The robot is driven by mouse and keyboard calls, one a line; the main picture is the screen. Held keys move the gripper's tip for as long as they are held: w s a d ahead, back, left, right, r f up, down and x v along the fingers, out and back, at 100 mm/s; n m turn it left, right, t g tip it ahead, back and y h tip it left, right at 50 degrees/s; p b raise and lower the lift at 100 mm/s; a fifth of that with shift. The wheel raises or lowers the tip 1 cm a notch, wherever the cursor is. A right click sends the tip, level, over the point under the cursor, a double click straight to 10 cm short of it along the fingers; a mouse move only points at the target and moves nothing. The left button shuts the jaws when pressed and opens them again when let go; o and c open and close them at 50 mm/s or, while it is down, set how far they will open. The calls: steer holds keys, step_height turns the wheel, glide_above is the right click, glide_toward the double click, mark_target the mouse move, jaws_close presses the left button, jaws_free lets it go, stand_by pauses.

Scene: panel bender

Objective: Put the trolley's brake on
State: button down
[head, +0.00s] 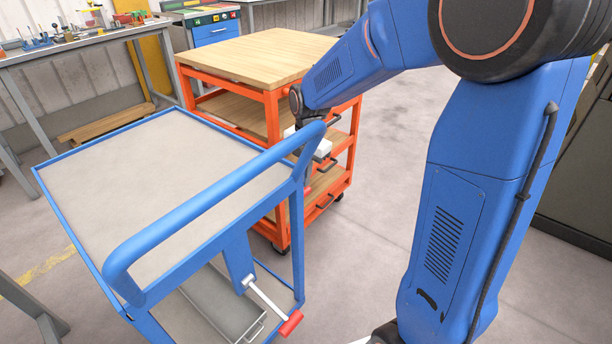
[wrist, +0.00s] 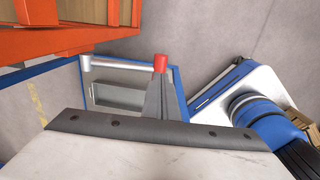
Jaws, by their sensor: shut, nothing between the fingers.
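The blue trolley (head: 150,165) with a grey top and a curved push handle (head: 205,205) stands at the left in the head view. Its brake lever (head: 268,300), a pale metal rod with a red grip (head: 291,323), sticks out low at the handle end and slopes down to the right. In the wrist view the lever (wrist: 115,64) runs sideways, with its red grip (wrist: 160,62) just past my fingertips. My gripper (wrist: 157,85) is shut and empty. In the head view my gripper (head: 314,148) is partly hidden behind the handle, above the lever; contact with the grip cannot be told.
An orange cart (head: 273,118) with wooden shelves stands close behind the trolley; it fills the upper left of the wrist view (wrist: 60,42). A grey tray (head: 222,305) lies on the trolley's lower shelf. A workbench (head: 80,40) stands at the back left. Floor is clear behind my arm.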

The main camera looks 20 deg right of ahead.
mark_target(307, 195)
steer(key=shift+t+y, duration=0.5)
steer(key=shift+t, duration=0.3)
steer(key=shift+s+d+f, duration=0.1)
steer(key=shift+s+f, duration=0.05)
steer(key=shift+f, duration=0.85)
steer(key=shift+s+d+f, duration=0.15)
steer(key=shift+f, duration=0.9)
steer(key=shift+s+d+f, duration=0.1)
steer(key=shift+s+f, duration=0.05)
steer(key=shift+f, duration=0.85)
steer(key=shift+w, duration=0.15)
